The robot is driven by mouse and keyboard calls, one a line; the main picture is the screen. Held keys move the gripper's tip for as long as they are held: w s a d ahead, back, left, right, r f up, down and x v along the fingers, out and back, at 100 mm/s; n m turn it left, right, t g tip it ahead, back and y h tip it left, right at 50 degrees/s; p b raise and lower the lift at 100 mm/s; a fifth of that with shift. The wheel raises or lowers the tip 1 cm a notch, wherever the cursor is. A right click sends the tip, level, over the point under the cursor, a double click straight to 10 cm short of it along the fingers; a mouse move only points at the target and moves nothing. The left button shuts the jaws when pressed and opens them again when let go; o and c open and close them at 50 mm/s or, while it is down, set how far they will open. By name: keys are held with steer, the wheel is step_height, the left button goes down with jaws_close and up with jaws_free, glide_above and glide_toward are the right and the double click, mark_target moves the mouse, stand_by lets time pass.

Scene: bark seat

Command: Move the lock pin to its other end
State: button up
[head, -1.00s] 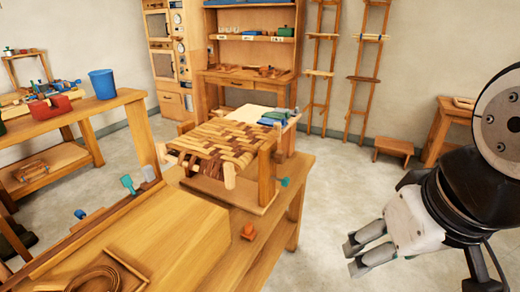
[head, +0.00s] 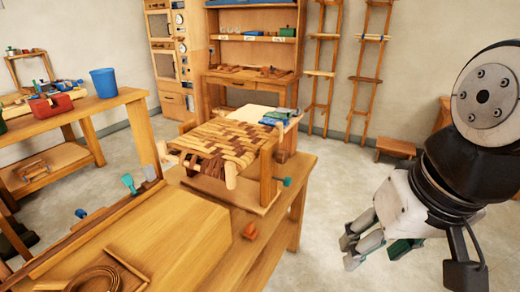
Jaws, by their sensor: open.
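I cannot tell for sure which part is the lock pin. A small orange peg-like piece (head: 250,231) stands on the bench top in front of the woven seat. A teal knob (head: 287,182) sticks out at the right side of the seat's wooden frame (head: 267,178). The woven bark seat (head: 215,143) has light and dark brown strips and rests on the workbench. My gripper (head: 348,251) is open and empty, over the floor to the right of the bench and apart from it.
The workbench (head: 165,243) carries a coiled strip (head: 95,279) at its near end and a green-handled tool (head: 129,184) at its left edge. A side bench (head: 75,111) with a blue bucket (head: 103,83) stands left.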

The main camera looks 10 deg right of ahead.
steer(key=w+a+f+m+g+y+b, duration=0.2)
steer(key=w+f+m+y, duration=0.15)
steer(key=w, duration=0.35)
steer(key=w+a+f+m+g+y+b, duration=0.1)
steer(key=w+a+f+m+y+b, duration=0.2)
steer(key=w, duration=0.4)
steer(key=m+t+y+b, duration=0.6)
steer(key=m+t+y, duration=0.3)
steer(key=m, duration=0.8)
glide_toward(291, 180)
steer(key=shift+t+h, duration=0.3)
steer(key=shift+h, duration=0.25)
steer(key=x, duration=0.6)
steer(key=s+b+x, duration=0.1)
steer(key=x, duration=0.2)
steer(key=shift+w+a+r, duration=0.2)
steer(key=shift+a+r, duration=0.15)
steer(key=shift+a, duration=0.25)
steer(key=shift+c, duration=0.5)
